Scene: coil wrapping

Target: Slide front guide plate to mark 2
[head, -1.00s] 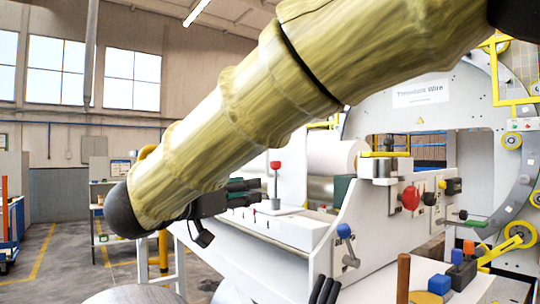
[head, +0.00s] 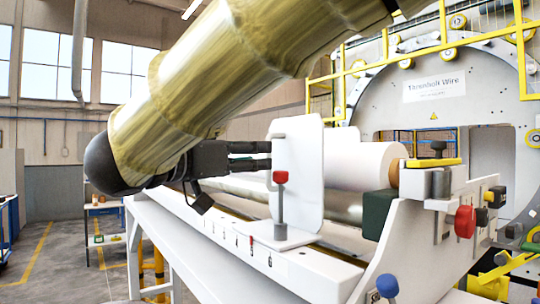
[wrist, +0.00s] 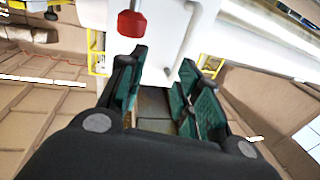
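The front guide plate (head: 307,165) is a white upright plate with rounded corners on a foot on the white rail (head: 300,268). A red-knobbed clamp lever (head: 281,178) stands on its foot. The rail's front carries small numbered marks, too small to read surely; the foot is near the right end of those in view. My gripper (head: 262,156) points right at the plate's left edge. In the wrist view my gripper (wrist: 163,88) has its green-padded fingers apart, with the white plate (wrist: 160,60) ahead and between them. I cannot tell whether they touch it. The red knob (wrist: 131,23) shows above the left finger.
A white roll (head: 360,165) and a metal roller (head: 338,205) lie behind the plate. A dark green block (head: 378,213) and a bracket with a red knob (head: 464,221) stand to the right. A blue knob (head: 387,286) is at the front. Floor left is open.

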